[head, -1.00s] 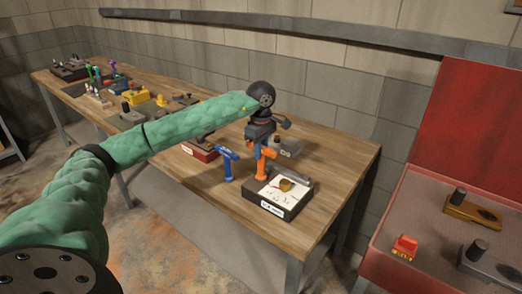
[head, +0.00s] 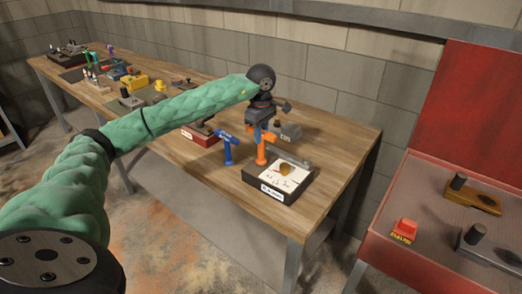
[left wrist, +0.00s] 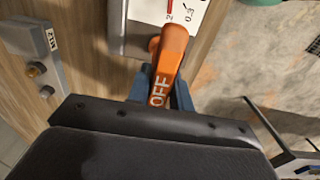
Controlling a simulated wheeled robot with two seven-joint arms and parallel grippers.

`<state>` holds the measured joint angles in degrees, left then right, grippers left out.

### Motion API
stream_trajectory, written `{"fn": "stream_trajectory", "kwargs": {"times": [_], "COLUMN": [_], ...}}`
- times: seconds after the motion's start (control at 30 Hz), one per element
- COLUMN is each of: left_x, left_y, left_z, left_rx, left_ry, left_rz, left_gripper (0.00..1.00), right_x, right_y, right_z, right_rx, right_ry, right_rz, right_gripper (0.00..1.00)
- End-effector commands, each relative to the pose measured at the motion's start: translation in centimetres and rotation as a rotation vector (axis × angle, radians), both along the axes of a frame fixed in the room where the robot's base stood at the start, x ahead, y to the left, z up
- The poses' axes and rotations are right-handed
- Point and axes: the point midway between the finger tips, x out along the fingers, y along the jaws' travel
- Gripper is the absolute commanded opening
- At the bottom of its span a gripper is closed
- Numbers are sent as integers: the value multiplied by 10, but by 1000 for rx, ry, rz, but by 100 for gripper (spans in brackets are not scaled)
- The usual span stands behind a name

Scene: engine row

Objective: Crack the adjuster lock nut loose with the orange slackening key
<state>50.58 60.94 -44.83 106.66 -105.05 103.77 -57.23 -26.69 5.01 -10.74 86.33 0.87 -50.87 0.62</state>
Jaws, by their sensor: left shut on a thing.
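My left gripper (head: 262,136) is shut on the orange slackening key (head: 263,152). The key is upright in the head view, just behind the left part of a black box with a white top (head: 305,176). In the left wrist view the key (left wrist: 168,68) shows between the blue fingers, with "OFF" lettering on it. A round brass-coloured part (head: 285,169), probably the lock nut, sits on the white top, apart from the key's visible part. The key's far end is not clear. My right gripper is not in view.
A blue key-like tool (head: 227,147) stands left of the orange key. A grey block (head: 290,131) is behind, and a red box (head: 203,136) is further left. Several small items crowd the bench's far left. A red tray (head: 440,205) stands to the right, past a gap.

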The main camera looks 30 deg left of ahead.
Motion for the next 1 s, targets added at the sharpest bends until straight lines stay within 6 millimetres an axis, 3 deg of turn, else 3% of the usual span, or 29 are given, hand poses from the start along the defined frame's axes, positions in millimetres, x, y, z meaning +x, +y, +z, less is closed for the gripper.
{"fn": "stream_trajectory", "kwargs": {"times": [0.2, 0.47, 1.0], "left_x": [0, 0, 0], "left_y": [-1, -1, 0], "left_z": [-2, 1, 41], "left_rx": [-1, 0, -1], "left_ry": [2, 2, -1], "left_rz": [165, 156, 155], "left_gripper": [0, 0, 0], "right_x": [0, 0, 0], "right_y": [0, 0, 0], "right_z": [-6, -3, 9], "right_rx": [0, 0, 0], "right_ry": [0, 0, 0], "right_rz": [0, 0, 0], "right_gripper": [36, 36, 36]}}
